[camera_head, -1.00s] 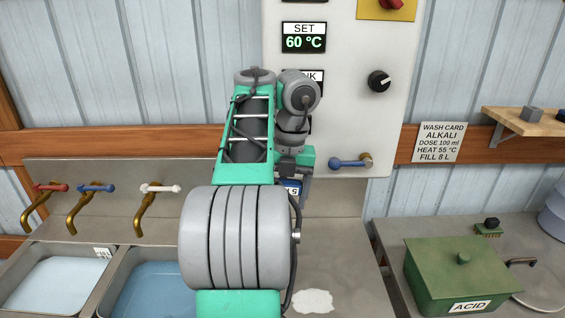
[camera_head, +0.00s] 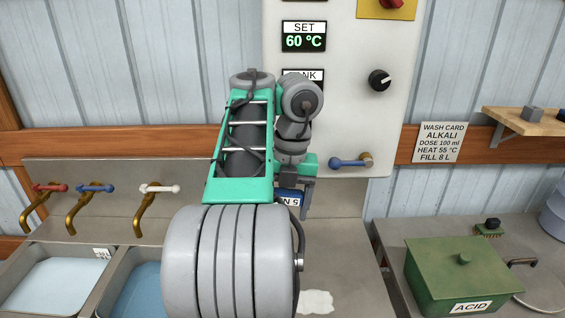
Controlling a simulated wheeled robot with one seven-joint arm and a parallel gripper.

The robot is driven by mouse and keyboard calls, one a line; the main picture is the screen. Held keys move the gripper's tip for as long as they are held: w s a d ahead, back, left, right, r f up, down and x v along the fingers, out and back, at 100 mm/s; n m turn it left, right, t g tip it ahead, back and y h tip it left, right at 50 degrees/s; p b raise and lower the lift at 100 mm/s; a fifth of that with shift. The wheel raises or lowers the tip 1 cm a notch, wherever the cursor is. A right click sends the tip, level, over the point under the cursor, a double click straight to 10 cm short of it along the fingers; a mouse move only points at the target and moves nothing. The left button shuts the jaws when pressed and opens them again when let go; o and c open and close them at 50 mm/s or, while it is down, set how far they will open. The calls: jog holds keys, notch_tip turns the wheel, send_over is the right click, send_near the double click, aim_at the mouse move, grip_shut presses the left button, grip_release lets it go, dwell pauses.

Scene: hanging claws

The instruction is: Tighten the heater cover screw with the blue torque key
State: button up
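The blue torque key (camera_head: 290,196) shows as a blue block with a white label reading "5 N", turned upside down. It sits at my gripper (camera_head: 305,200), which appears shut on it. The gripper points down in front of the lower edge of the white control panel, above the grey counter. One grey finger shows on the key's right side; the other is hidden. My arm covers much of the middle of the view. I cannot make out the heater cover or its screw.
Taps (camera_head: 157,188) and basins stand left. A green ACID box (camera_head: 462,265) stands right. A pale patch (camera_head: 316,302) lies on the counter.

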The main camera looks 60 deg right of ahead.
jog(key=shift+s+a, duration=0.4)
jog(key=shift+a, duration=0.4)
jog(key=g+p, duration=0.1)
jog(key=g+h+p, duration=0.1)
jog(key=g+p, duration=0.1)
jog(key=shift+s+d+g+h, duration=0.25)
jog(key=shift+s+g+h, duration=0.05)
jog(key=shift+s+h, duration=0.1)
